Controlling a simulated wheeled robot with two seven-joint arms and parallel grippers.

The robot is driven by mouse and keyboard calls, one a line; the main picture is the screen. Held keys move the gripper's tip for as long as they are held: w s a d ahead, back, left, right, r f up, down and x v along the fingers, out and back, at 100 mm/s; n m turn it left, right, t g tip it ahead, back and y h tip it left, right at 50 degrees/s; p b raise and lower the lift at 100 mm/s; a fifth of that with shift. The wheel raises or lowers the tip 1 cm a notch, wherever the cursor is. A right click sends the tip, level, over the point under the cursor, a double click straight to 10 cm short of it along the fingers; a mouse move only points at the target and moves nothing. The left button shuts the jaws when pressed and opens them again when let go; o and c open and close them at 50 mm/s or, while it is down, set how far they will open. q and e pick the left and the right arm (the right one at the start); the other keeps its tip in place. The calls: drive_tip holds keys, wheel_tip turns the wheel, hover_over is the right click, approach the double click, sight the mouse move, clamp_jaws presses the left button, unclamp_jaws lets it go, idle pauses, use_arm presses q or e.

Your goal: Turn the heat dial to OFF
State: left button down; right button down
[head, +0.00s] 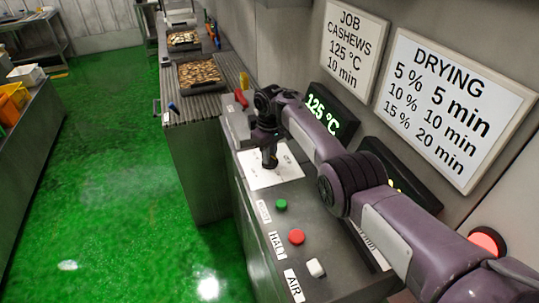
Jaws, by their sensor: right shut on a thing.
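My right arm reaches in from the right over the control panel. My right gripper (269,163) points down at the white dial plate (291,174) and is shut on the heat dial, which is mostly hidden by the fingers. The dial's pointer and the plate's marks cannot be read from here. A dark display (325,115) behind the arm shows 125 °C in green. My left gripper is not in view.
A green button (281,204), a red button (296,237) and a white switch (316,267) sit on the panel's near part. A red knob or handle (241,98) is at its far end. Wall signs (455,107) stand behind my arm. Trays of nuts (199,73) lie beyond.

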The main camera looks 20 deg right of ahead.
drive_tip(key=n+b, duration=0.1)
drive_tip(key=n, duration=0.5)
drive_tip(key=shift+b, duration=0.3)
drive_tip(key=n+b, duration=0.2)
drive_tip(key=n, duration=0.4)
drive_tip(key=shift+n, duration=0.3)
drive_tip(key=shift+r, duration=0.1)
drive_tip(key=c, duration=1.4)
unclamp_jaws()
drive_tip(key=shift+o, duration=0.2)
wheel_tip(320, 180, up, 8)
drive_tip(key=shift+f+b, duration=0.15)
drive_tip(key=shift+b, duration=0.4)
